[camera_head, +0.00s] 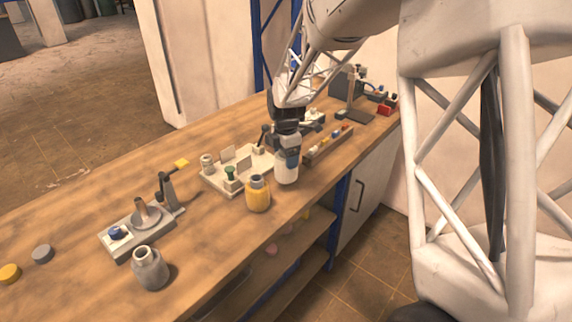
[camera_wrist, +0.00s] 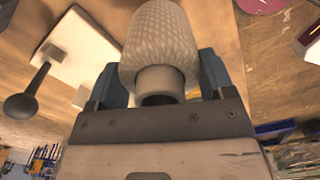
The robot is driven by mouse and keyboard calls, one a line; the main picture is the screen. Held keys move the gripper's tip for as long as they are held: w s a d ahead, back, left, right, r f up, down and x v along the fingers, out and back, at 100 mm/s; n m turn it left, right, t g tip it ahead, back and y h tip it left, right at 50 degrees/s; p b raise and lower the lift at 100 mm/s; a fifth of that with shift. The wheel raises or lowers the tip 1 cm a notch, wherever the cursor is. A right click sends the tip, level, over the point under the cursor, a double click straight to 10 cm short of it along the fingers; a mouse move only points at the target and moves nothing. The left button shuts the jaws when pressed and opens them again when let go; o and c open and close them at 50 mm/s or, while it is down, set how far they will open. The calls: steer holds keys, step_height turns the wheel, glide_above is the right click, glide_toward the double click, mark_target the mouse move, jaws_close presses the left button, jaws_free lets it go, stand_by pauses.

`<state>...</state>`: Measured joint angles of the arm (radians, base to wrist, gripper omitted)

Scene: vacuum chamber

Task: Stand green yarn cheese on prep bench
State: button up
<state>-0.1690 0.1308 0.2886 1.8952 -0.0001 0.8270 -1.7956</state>
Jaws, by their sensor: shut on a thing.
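My gripper (camera_head: 288,158) points down over the bench, and its blue fingers are shut on a pale, whitish yarn cheese (camera_head: 287,174). In the wrist view this pale cheese (camera_wrist: 160,35) shows a woven pattern and a bare tube end between the fingers. It looks about upright; I cannot tell whether its base touches the wooden bench (camera_head: 90,215). A yellow cheese (camera_head: 258,195) stands just to its left and nearer the front edge. A grey cheese (camera_head: 150,268) stands at the front left. I see no clearly green cheese.
A wooden rack (camera_head: 328,146) of small coloured items is at right. A grey lever fixture (camera_head: 140,222) and two discs (camera_head: 42,254) are at left. Bare bench lies between.

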steer(key=shift+f, duration=1.75)
steer(key=shift+f, duration=0.15)
steer(key=o, duration=1.1)
steer(key=shift+c, duration=0.2)
step_height(320, 180, up, 12)
steer(key=shift+s, duration=0.1)
